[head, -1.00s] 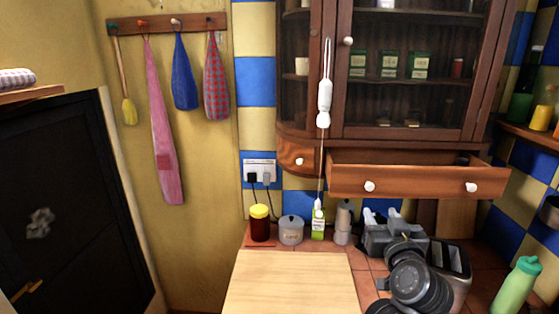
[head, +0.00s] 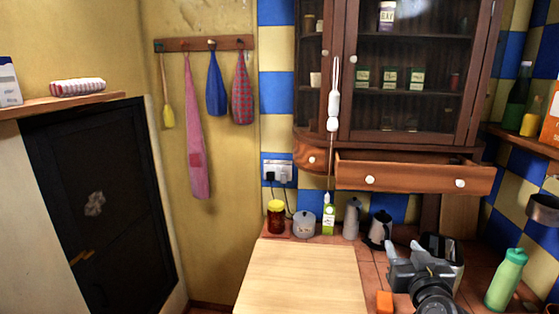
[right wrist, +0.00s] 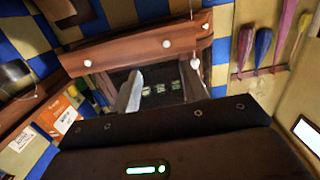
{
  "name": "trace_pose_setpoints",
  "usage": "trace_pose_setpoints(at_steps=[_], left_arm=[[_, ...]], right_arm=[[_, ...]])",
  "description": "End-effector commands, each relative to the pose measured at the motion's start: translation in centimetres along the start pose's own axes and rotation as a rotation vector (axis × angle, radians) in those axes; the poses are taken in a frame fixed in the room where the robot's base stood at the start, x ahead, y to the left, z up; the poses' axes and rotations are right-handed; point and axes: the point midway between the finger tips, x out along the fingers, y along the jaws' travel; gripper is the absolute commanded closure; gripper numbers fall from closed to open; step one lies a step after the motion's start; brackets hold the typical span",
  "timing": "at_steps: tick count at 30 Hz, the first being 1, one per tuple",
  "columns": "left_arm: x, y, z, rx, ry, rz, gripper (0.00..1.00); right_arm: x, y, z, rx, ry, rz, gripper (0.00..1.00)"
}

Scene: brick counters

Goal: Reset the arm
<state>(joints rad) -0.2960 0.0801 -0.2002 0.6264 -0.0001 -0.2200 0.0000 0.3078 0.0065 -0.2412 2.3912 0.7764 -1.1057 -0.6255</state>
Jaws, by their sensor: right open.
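My right gripper (head: 402,244) is over the counter at the lower right of the head view, with its arm coming up from the bottom edge. It is open, with nothing between its pale fingers. In the right wrist view its fingers (right wrist: 163,88) stand apart, with the cabinet beyond them. My left gripper is not in view. The wooden drawer (head: 415,176) under the glass cabinet stands pulled out, above and behind my right gripper. It also shows in the right wrist view (right wrist: 135,52).
A wooden board (head: 300,275) lies bare on the tiled counter. A red jar (head: 276,220), grey pot (head: 304,226), green-labelled bottle (head: 328,218) and metal jugs (head: 352,218) stand behind it. A green bottle (head: 506,281) and orange block (head: 384,302) are near my right arm.

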Motion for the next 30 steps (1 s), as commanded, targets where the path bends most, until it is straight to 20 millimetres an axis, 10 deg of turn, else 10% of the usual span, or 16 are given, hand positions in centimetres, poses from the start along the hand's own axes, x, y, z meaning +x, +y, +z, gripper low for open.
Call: trace_pose_setpoints(at_steps=[14, 21, 30], left_arm=[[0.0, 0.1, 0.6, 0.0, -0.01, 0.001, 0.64], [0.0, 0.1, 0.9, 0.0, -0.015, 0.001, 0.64], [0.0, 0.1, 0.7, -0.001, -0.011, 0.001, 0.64]], right_arm=[[-5.8, -1.7, 15.0, -0.061, -0.385, -0.124, 0.56], [-15.3, -1.7, 26.5, -0.112, -0.761, -0.189, 0.56], [-26.4, -0.6, 34.0, -0.176, -1.102, -0.208, 0.56]])
